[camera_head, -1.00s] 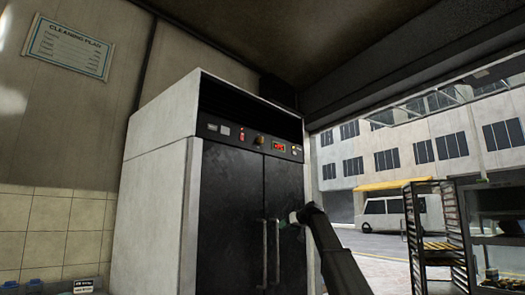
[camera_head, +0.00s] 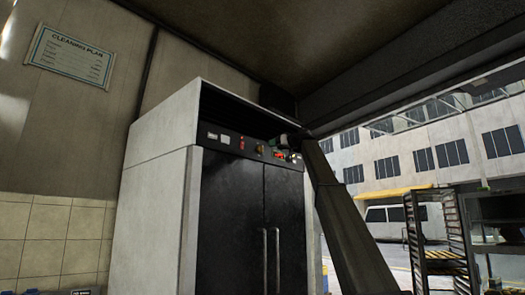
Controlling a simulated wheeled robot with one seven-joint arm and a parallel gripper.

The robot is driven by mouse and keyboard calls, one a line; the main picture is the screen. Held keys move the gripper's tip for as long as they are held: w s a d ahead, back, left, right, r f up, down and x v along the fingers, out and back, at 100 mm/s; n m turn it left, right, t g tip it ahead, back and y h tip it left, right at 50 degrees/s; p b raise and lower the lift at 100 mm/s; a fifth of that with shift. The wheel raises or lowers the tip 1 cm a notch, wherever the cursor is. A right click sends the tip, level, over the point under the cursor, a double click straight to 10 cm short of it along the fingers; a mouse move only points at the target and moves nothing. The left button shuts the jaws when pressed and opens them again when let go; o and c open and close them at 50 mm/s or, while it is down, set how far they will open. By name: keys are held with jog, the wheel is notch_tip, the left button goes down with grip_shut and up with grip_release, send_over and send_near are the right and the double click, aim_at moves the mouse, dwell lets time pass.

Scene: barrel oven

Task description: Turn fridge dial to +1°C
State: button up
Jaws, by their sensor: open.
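The tall fridge (camera_head: 160,195) has two dark doors and a white side. Its control panel (camera_head: 232,143) runs above the doors. A small round knob (camera_head: 260,148), likely the dial, sits left of a lit red display (camera_head: 279,155); its markings are too small to read. My gripper (camera_head: 277,141) is raised in front of the panel's right part, just above the display and right of the knob. It is open and appears empty. I cannot tell whether it touches the panel. My arm comes up from the lower right.
Two upright door handles (camera_head: 265,255) stand out from the fridge doors. A rack with trays (camera_head: 447,240) stands at the right by the opening to the street. A cleaning plan sign (camera_head: 70,56) hangs on the left wall.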

aim_at(262, 149)
jog(key=x, duration=1)
jog(key=shift+w, duration=0.1)
jog(key=c, duration=0.9)
